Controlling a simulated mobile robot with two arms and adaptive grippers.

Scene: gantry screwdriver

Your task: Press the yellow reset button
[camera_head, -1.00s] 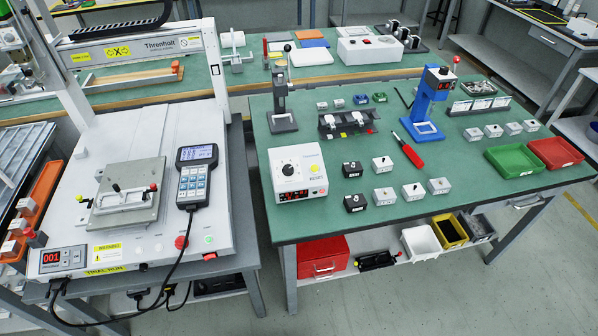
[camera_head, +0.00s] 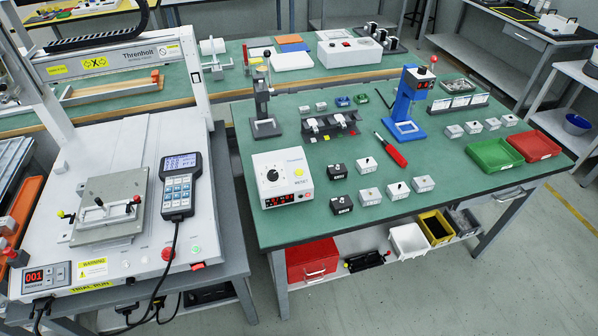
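The yellow reset button (camera_head: 299,172) is a small yellow round on the upper right of the front panel of a white control box (camera_head: 270,200). The box also has a black dial (camera_head: 272,175) and a red-lit display (camera_head: 288,200). It stands at the front left corner of the green-topped table (camera_head: 325,225). Nothing covers the button. Neither of my grippers is in view.
Several small black and white boxes stand right of the control box. A red-handled screwdriver (camera_head: 396,155), green tray (camera_head: 495,155) and red tray (camera_head: 533,146) lie further right. A gantry machine with a handheld pendant (camera_head: 178,188) stands left. Floor in front is clear.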

